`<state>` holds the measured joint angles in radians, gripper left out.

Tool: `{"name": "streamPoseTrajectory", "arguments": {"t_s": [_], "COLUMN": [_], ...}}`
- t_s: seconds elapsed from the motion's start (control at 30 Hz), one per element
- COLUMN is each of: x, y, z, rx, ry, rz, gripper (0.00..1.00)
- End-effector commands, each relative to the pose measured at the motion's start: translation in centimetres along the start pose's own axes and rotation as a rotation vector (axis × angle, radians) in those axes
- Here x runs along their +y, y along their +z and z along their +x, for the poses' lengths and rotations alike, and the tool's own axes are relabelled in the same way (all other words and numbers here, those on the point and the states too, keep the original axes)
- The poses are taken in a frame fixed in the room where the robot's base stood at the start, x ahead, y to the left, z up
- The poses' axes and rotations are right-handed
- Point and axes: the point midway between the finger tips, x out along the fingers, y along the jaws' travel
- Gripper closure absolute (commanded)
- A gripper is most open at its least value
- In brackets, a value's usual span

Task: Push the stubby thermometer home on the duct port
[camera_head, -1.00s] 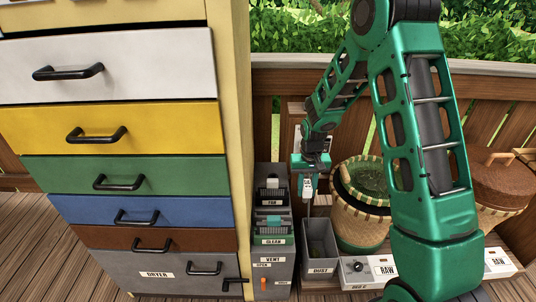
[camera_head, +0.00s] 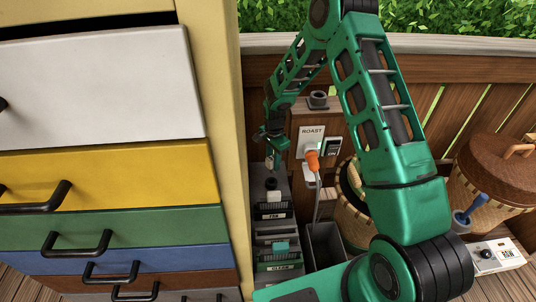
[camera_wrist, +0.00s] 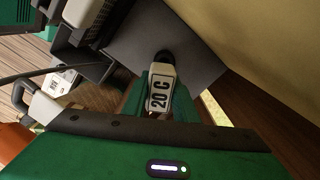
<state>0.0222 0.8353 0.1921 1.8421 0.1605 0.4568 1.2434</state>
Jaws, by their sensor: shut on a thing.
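The stubby thermometer is a small white block with a "20 C" display (camera_wrist: 160,92) in the wrist view, between the fingers of my gripper (camera_wrist: 161,98). My gripper is shut on it. In the head view my gripper (camera_head: 271,150) points down over the far end of the grey duct beside the cabinet, with the pale thermometer (camera_head: 273,163) small below it. The dark round duct port (camera_wrist: 165,57) shows at the thermometer's far end in the wrist view and just below it in the head view (camera_head: 271,183). I cannot tell whether they touch.
The tall drawer cabinet (camera_head: 100,95) stands close on the left. A post with a ROAST panel (camera_head: 312,135) and orange plug (camera_head: 312,160) is right of the gripper. An open grey bin (camera_head: 325,245) and baskets (camera_head: 495,170) stand to the right.

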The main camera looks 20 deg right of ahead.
Motion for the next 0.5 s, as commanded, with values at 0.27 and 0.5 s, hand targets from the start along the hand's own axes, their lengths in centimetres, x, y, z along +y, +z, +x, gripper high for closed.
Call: {"name": "streamPoseTrajectory", "arguments": {"t_s": [0.27, 0.5], "x": [-0.42, -0.41], "y": [0.13, 0.17], "z": [0.62, 0.59], "rx": [0.001, 0.001], "ry": [-0.001, -0.001], "rz": [0.033, 0.032], "gripper": [1.00, 1.00]}}
